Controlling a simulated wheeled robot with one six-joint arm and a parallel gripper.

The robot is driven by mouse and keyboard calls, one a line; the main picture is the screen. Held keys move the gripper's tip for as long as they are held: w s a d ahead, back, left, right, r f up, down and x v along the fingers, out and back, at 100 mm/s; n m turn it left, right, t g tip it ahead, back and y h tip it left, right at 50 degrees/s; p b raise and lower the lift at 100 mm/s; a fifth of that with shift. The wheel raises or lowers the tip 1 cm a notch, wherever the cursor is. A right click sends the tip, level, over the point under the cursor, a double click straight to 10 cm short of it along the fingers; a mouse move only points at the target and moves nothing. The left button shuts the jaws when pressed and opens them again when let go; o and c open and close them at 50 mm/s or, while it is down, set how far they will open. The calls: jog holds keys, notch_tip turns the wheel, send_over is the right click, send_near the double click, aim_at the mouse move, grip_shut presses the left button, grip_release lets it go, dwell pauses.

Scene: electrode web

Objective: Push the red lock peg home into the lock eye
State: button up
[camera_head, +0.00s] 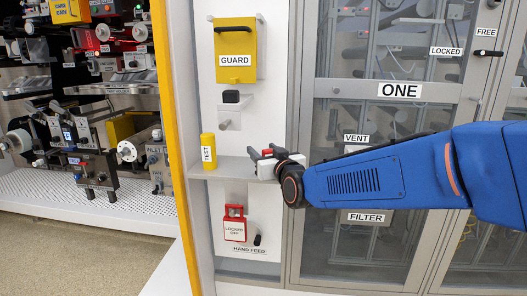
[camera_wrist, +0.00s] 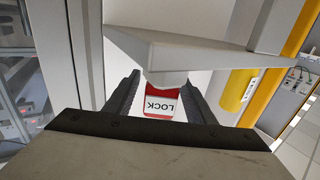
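The red lock peg, with a white face reading LOCK upside down, shows between my gripper's fingers in the wrist view (camera_wrist: 163,103). In the head view, a small red part of it (camera_head: 267,152) shows between the black fingers. My gripper (camera_head: 265,153) is just above the grey shelf's right part, in front of the white panel. In the wrist view its fingers (camera_wrist: 160,90) stand apart, one on each side of the peg; I cannot tell whether both touch it. I cannot make out the lock eye for certain.
The grey shelf (camera_head: 225,170) carries a yellow TEST cylinder (camera_head: 208,151) left of my gripper. Above are a black knob (camera_head: 231,97) and the yellow GUARD box (camera_head: 235,50). Below hangs a red LOCKED OFF tag (camera_head: 235,229). A framed glass door (camera_head: 385,90) stands to the right.

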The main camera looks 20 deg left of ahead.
jog(key=v, duration=1.7)
jog(key=shift+s, duration=0.2)
jog(key=shift+d, duration=0.15)
jog(key=s+d+f+m+g+h, duration=0.15)
jog(key=d+f+h, duration=0.3)
jog(key=d, duration=0.85)
jog(key=d+f+m+g+h, duration=0.1)
jog(key=d+f+m+h, duration=0.3)
jog(key=d, duration=1)
jog(key=s+d+f+m+g+h, duration=0.1)
jog(key=s+d+f+g+h, duration=0.1)
jog(key=s+d+f, duration=0.3)
jog(key=s+d+f+m+g+h, duration=0.2)
jog(key=s+d+f, duration=0.3)
jog(key=s+d, duration=0.8)
jog(key=shift+s+d+f+g, duration=0.3)
jog(key=shift+d+g, duration=0.1)
jog(key=shift+g, duration=0.45)
jog(key=shift+w, duration=0.1)
jog(key=shift+c, duration=0.6)
